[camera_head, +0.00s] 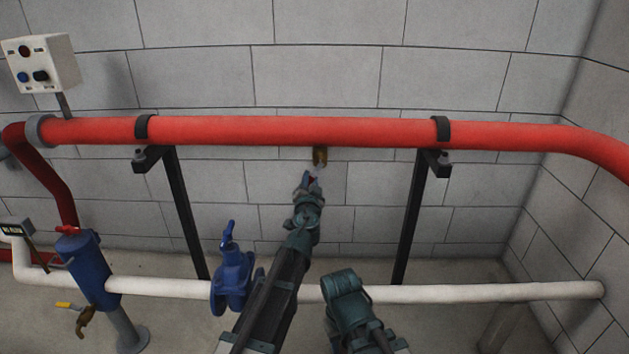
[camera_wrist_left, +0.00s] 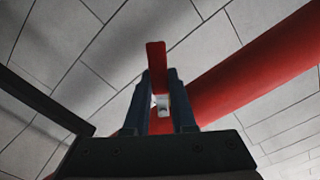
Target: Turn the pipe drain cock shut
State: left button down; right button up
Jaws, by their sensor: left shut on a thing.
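The pipe drain cock has a brass body (camera_head: 320,155) that hangs under the middle of the red pipe (camera_head: 270,131). Its red handle (camera_wrist_left: 156,62) stands up between the two dark fingers in the left wrist view, with a small pale metal part below it. My left gripper (camera_head: 310,183) reaches up to the cock from below and is shut on the handle. In the head view the gripper covers most of the handle, so its angle is hard to tell. My right arm shows at the bottom, but its gripper is not visible.
Black brackets (camera_head: 186,215) (camera_head: 409,220) hold the red pipe on both sides of the cock. A white pipe (camera_head: 470,293) runs low along the wall, with a blue valve (camera_head: 233,275) left of my arm. A blue cylinder (camera_head: 90,270) stands at the left.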

pick_arm(q)
jog(key=m, duration=0.2)
jog(key=a+r+m+p, duration=0.1)
jog(key=r+m+p, duration=0.1)
jog(key=m, duration=0.1)
jog(key=shift+a+m, duration=0.3)
jog(key=shift+a, duration=0.05)
jog(key=m, duration=0.1)
jog(key=r+m+p, duration=0.1)
jog(key=m, duration=0.1)
jog(key=r+m+p, duration=0.1)
jog(key=m, duration=0.1)
jog(key=shift+a+r, duration=0.1)
jog(key=shift+a, duration=0.2)
jog(key=shift+w+m, duration=0.15)
jog(key=shift+m, duration=0.15)
jog(key=c, duration=0.8)
grip_release()
jog(key=shift+a+r, duration=0.1)
jog(key=shift+o, duration=0.3)
jog(key=shift+s, duration=0.3)
jog(key=s, duration=1.3)
jog(key=shift+s, duration=0.3)
